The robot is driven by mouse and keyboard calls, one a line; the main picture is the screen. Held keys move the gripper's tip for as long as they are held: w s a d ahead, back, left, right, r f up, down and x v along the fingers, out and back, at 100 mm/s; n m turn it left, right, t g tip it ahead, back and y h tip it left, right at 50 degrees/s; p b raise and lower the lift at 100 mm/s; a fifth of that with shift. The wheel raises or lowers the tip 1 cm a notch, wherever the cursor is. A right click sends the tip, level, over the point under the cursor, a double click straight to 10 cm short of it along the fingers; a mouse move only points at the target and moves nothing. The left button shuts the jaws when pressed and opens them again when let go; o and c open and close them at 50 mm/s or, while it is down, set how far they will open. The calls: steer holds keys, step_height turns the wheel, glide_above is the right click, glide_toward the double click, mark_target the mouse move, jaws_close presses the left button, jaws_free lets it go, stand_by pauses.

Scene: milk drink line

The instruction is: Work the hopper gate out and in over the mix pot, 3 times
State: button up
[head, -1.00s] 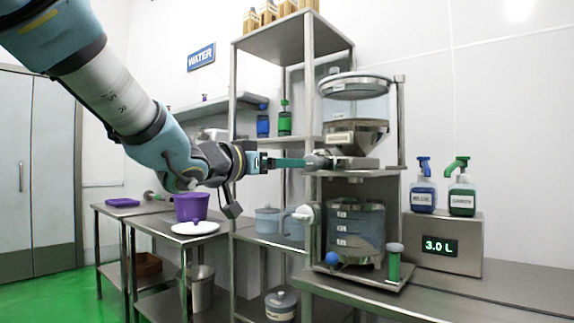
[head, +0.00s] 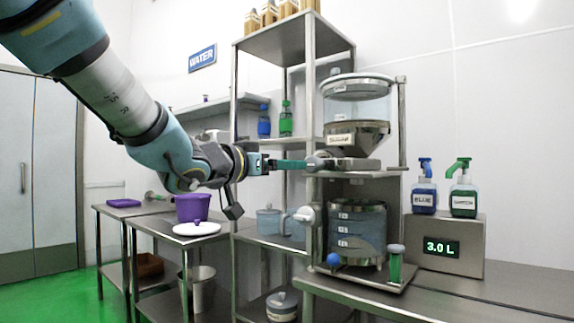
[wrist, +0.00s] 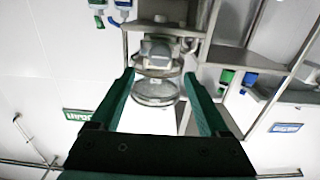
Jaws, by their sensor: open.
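The hopper (head: 357,105) is a clear tank with a grey cone on the steel stand at the right. Its gate (head: 356,164) is a flat grey slide under the cone, with a rounded grey knob (head: 318,161) on its left side. The mix pot (head: 357,232), clear with marked levels, stands below the gate. My gripper (head: 303,164) reaches in from the left, level with the knob, its green fingertips at the knob. In the wrist view my gripper (wrist: 158,77) is open, and round grey parts (wrist: 155,91) show between the fingers. I cannot tell whether they touch.
A scale (head: 442,247) reading 3.0 L carries blue and green pump bottles at the right. A steel shelf rack (head: 234,150) stands behind my gripper. A purple pot (head: 192,207) and a white lid (head: 196,229) are on the left table.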

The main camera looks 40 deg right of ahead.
mark_target(309, 161)
step_height(309, 161, up, 4)
steer(key=d+g+y+p, duration=0.15)
steer(key=y+p, duration=0.25)
steer(key=p, duration=1)
steer(key=x, duration=0.3)
steer(key=b+x, duration=0.1)
steer(key=x, duration=0.3)
steer(key=b+x, duration=0.1)
steer(key=x, duration=0.2)
steer(key=shift+w+d, duration=0.15)
steer(key=shift+w, duration=0.25)
jaws_close()
